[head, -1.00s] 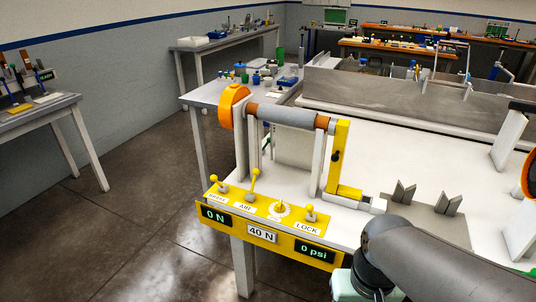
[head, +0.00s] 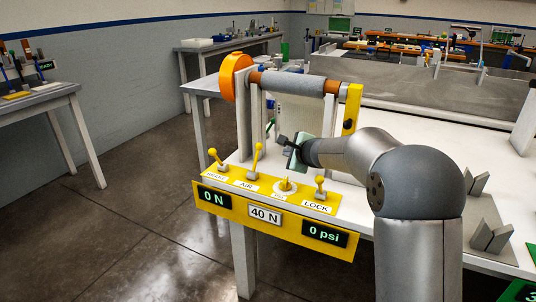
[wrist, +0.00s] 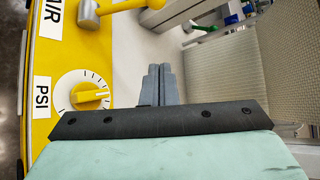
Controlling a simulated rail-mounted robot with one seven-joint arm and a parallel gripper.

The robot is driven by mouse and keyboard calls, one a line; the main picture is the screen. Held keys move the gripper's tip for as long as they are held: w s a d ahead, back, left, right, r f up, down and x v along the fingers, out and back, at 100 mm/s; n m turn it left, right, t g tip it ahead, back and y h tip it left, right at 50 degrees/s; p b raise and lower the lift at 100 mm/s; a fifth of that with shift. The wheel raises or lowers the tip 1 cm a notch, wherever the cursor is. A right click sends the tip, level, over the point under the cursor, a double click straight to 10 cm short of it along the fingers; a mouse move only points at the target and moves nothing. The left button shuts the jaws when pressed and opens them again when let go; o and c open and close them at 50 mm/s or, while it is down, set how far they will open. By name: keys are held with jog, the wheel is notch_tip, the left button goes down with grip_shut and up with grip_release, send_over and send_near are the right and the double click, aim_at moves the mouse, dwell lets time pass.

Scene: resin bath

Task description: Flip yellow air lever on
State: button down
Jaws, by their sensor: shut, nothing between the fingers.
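The yellow air lever (head: 256,158) stands on the yellow control panel (head: 237,212), behind the AIR label, its ball end up and leaning slightly right. In the wrist view its grey base and yellow stem (wrist: 116,6) show at the top edge. My gripper (head: 281,138) is shut and empty, just right of the lever's ball and apart from it. In the wrist view the two grey fingers (wrist: 159,70) lie together, over the white surface beside the panel. The panel displays read 0 N, 40 N and 0 psi.
The brake lever (head: 214,158) is left of the air lever. The PSI dial (head: 285,185) and lock lever (head: 320,187) are to its right. A grey roller (head: 297,82) on white posts, with an orange wheel (head: 234,78), stands behind.

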aim_at(256, 159)
jog(key=p+x, duration=0.2)
jog(key=x, duration=0.7)
jog(key=shift+w+a+f, duration=0.1)
jog(key=shift+w+a, duration=0.05)
jog(key=shift+a, duration=0.05)
jog(key=shift+s+a+r+p, duration=0.2)
jog(key=shift+s+a+r, duration=0.15)
jog(key=shift+a, duration=0.25)
jog(key=shift+s+a+r+p, duration=0.15)
jog(key=shift+s+a+r, duration=0.15)
jog(key=shift+a+r, duration=0.3)
jog(key=shift+s+a, duration=0.15)
jog(key=shift+a, duration=0.05)
jog(key=shift+s+d+f+b, duration=0.1)
jog(key=shift+f+b, duration=0.05)
jog(key=shift+b, duration=1.2)
